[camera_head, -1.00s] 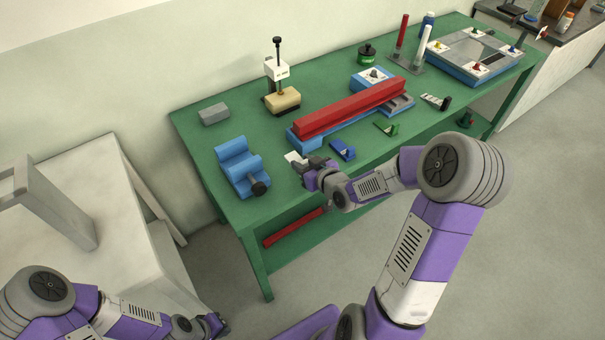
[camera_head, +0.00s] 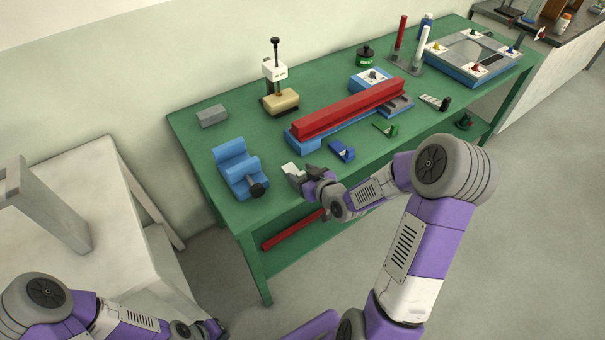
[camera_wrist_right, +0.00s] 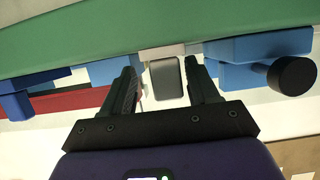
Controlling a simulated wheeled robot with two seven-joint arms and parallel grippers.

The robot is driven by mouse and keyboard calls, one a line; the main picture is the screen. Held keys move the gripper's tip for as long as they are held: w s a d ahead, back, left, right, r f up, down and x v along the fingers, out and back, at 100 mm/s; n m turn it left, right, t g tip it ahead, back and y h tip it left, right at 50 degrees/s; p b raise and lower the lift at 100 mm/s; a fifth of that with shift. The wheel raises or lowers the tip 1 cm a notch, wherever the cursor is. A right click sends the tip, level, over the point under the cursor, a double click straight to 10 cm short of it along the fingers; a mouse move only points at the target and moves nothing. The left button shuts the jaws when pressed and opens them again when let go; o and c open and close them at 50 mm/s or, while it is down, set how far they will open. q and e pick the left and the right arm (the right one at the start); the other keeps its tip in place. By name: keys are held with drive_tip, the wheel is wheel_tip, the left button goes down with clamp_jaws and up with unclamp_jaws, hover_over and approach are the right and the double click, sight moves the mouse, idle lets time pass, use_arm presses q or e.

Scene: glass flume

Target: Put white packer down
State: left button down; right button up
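The white packer (camera_head: 291,169), a small pale block, is at the fingertips of my right gripper (camera_head: 296,175), near the table's front edge, right of the blue V-shaped block. In the right wrist view a pale grey block, which looks like the packer (camera_wrist_right: 166,80), sits between the two dark fingers (camera_wrist_right: 162,82). A thin gap seems to show at its left side; the gripper appears closed around it. I cannot tell whether the packer touches the table. My left gripper (camera_head: 217,328) is low at the bottom edge, away from the table; its fingers are too small to read.
On the green table (camera_head: 200,150) stand a blue V-shaped block (camera_head: 236,165) with a black knob, a blue clamp (camera_head: 341,151), a green clamp (camera_head: 386,129) and a red beam (camera_head: 350,108) on a blue base. Bare table lies behind the packer, toward the grey block (camera_head: 212,115).

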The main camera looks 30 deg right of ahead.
drive_tip(key=shift+r, duration=0.1)
drive_tip(key=shift+r+p, duration=0.2)
drive_tip(key=shift+p, duration=0.15)
drive_tip(key=p+v, duration=0.1)
drive_tip(key=v, duration=0.5)
drive_tip(key=shift+s+d+r, duration=0.1)
drive_tip(key=shift+s, duration=0.15)
drive_tip(key=shift+p+v, duration=2.7)
drive_tip(key=shift+p, duration=4.75)
drive_tip(key=s+a+f+m+g+y, duration=0.1)
drive_tip(key=s+a+f+g, duration=0.4)
drive_tip(key=a, duration=0.5)
drive_tip(key=s+a+f+m+g+y, duration=0.2)
drive_tip(key=s+a+f+g, duration=0.4)
drive_tip(key=a, duration=0.5)
wheel_tip(320, 180, down, 2)
drive_tip(key=shift+s+m+g, duration=0.25)
drive_tip(key=shift+m+g, duration=0.05)
drive_tip(key=shift+g, duration=0.7)
